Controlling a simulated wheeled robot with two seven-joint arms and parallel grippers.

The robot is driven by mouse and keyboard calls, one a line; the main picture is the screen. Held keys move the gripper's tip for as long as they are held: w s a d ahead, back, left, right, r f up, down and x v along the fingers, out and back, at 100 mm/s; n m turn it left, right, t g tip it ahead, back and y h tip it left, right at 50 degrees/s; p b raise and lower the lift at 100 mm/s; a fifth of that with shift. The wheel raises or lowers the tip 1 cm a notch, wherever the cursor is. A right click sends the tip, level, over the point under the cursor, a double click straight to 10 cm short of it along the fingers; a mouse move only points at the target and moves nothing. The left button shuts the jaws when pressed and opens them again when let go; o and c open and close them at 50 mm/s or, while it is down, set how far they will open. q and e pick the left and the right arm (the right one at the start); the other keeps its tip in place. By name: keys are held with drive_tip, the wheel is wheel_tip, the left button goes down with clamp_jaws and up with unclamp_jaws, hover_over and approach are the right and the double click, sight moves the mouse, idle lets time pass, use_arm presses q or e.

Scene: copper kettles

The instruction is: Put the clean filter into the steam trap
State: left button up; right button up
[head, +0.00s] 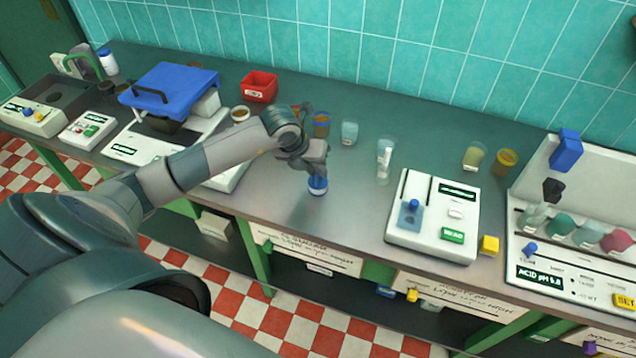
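My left gripper (316,174) points down over the middle of the bench, at the end of the arm that comes in from the left. A small blue and white cylinder (317,187) is right under its fingertips, at or just above the bench top. The fingers are small and partly hidden by the wrist, so I cannot tell whether they close on it. I cannot make out for certain which thing is the clean filter or which is the steam trap. My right gripper is not in view.
A red bin (259,86) and a blue-lidded device (170,88) stand at the left. A clear tube (384,160) and a cup (349,132) stand right of my gripper.

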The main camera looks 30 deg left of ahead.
use_arm(q)
clamp_jaws()
drive_tip(key=shift+r, duration=0.1)
drive_tip(key=shift+w+r+b, duration=0.1)
drive_tip(key=shift+r+b, duration=0.35)
drive_tip(key=shift+b, duration=0.05)
drive_tip(key=r+b, duration=0.2)
drive_tip(key=r, duration=0.1)
drive_tip(key=shift+w+d+r, duration=0.15)
drive_tip(key=shift+d, duration=0.25)
drive_tip(key=w+d+r+b, duration=0.4)
drive_tip(key=w+d+r, duration=0.1)
drive_tip(key=d, duration=0.4)
drive_tip(key=shift+w+d+r, duration=0.15)
drive_tip(key=shift+d+r, duration=0.05)
drive_tip(key=shift+r, duration=0.65)
drive_tip(key=shift+f, duration=0.1)
